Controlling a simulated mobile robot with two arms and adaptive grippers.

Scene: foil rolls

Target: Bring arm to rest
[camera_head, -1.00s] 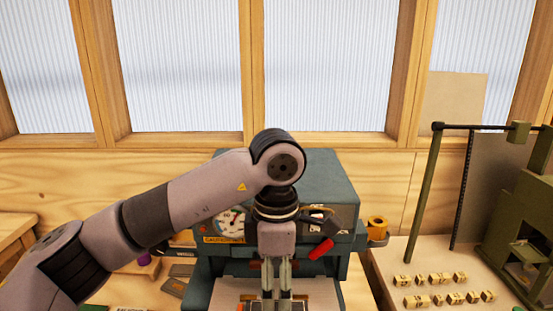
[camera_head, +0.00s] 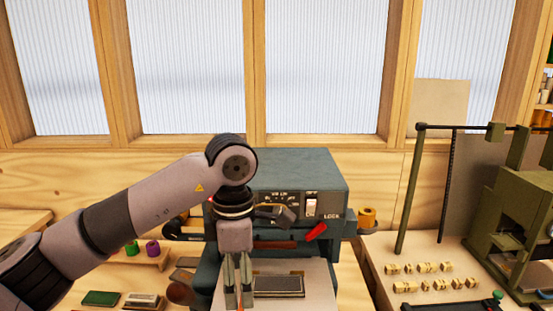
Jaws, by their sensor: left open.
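My left arm comes in from the left, and its gripper (camera_head: 238,300) points down in front of the teal machine (camera_head: 297,168). The gripper is open, with its fingers a little apart and nothing visible between them. The fingertips are at the lower part of the view, over the left side of the machine's pale bed (camera_head: 318,290). A dark flat block (camera_head: 277,286) lies on that bed, to the right of the fingers. My right gripper is not in view.
A red lever (camera_head: 317,232) and a white switch (camera_head: 311,207) are on the machine's front. A gold foil roll (camera_head: 367,217) is at its right. Green (camera_head: 132,248) and purple (camera_head: 152,248) rolls stand left. Small brass blocks (camera_head: 426,268) and a green press (camera_head: 519,232) are right.

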